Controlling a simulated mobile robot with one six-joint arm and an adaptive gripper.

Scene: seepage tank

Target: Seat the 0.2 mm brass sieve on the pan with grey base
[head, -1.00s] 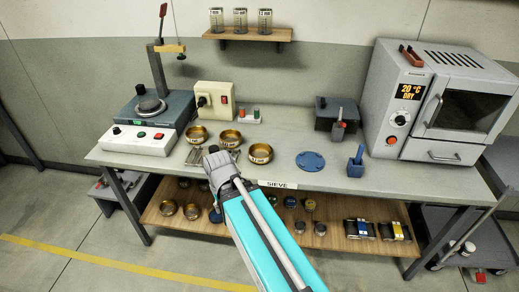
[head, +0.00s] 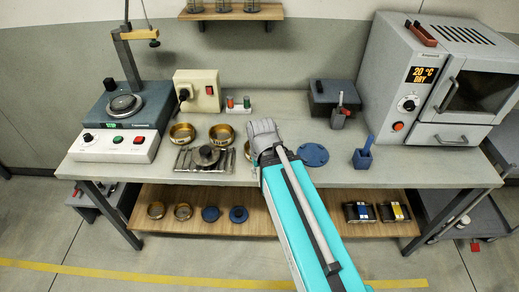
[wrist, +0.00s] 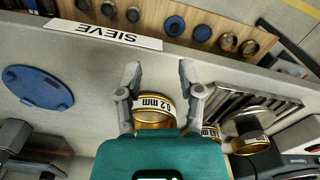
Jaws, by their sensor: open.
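The 0.2 mm brass sieve (wrist: 152,118) is a gold ring with a white label, on the bench in the wrist view. My gripper (wrist: 160,70) is open above it, with a finger to either side of the ring as seen from above; no contact shows. In the head view my gripper (head: 264,138) hides most of this sieve, leaving a sliver of its left rim (head: 248,150). A dark grey round pan (head: 206,155) sits on the slotted metal rack to the left, apparently the grey-based pan; it also shows in the wrist view (wrist: 243,122).
Two other brass sieves (head: 182,133) (head: 222,132) stand behind the rack (head: 184,162). A blue disc (head: 313,155) and a blue holder (head: 362,158) lie to the right. An oven (head: 432,85) stands at the right end. Bare bench lies along the front edge.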

